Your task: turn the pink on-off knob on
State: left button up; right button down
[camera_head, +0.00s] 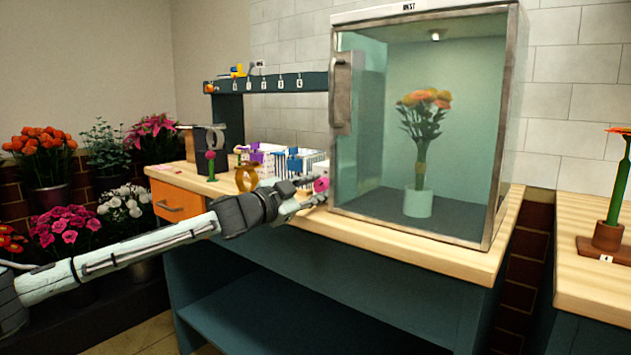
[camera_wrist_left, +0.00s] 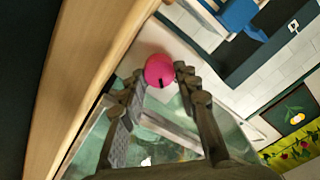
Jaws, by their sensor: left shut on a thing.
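The pink knob (camera_head: 320,185) is at the lower left side of the glass-fronted cabinet (camera_head: 508,130). In the left wrist view the round pink knob (camera_wrist_left: 160,68) sits between my left fingertips, with a small dark mark on its near edge. My left gripper (camera_head: 311,193) reaches in from the left and is shut on the knob; its fingers also show in the left wrist view (camera_wrist_left: 159,75). Part of the knob is hidden by the fingers in the head view. My right gripper is not in view.
The cabinet has a closed door with a handle (camera_head: 341,93) and holds a bouquet (camera_head: 424,125) in a pale vase (camera_head: 418,203). The wooden counter (camera_head: 415,240) carries white baskets (camera_head: 262,160) behind my arm. Flower pots stand at the left.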

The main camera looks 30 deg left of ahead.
pick_arm(q)
jog(key=m+p, duration=0.4)
jog(key=m, duration=0.3)
jog(key=shift+m, duration=0.4)
jog(key=shift+f+m+p, duration=0.15)
jog(key=shift+m+p, duration=0.2)
jog(key=shift+m, duration=0.55)
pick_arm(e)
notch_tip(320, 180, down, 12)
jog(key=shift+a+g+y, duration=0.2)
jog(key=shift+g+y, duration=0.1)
pick_arm(q)
jog(key=shift+m, duration=0.3)
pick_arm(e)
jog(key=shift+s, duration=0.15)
pick_arm(q)
jog(key=o, duration=0.9)
jog(key=shift+d, duration=0.1)
jog(key=shift+c, duration=0.2)
jog(key=shift+s, duration=0.15)
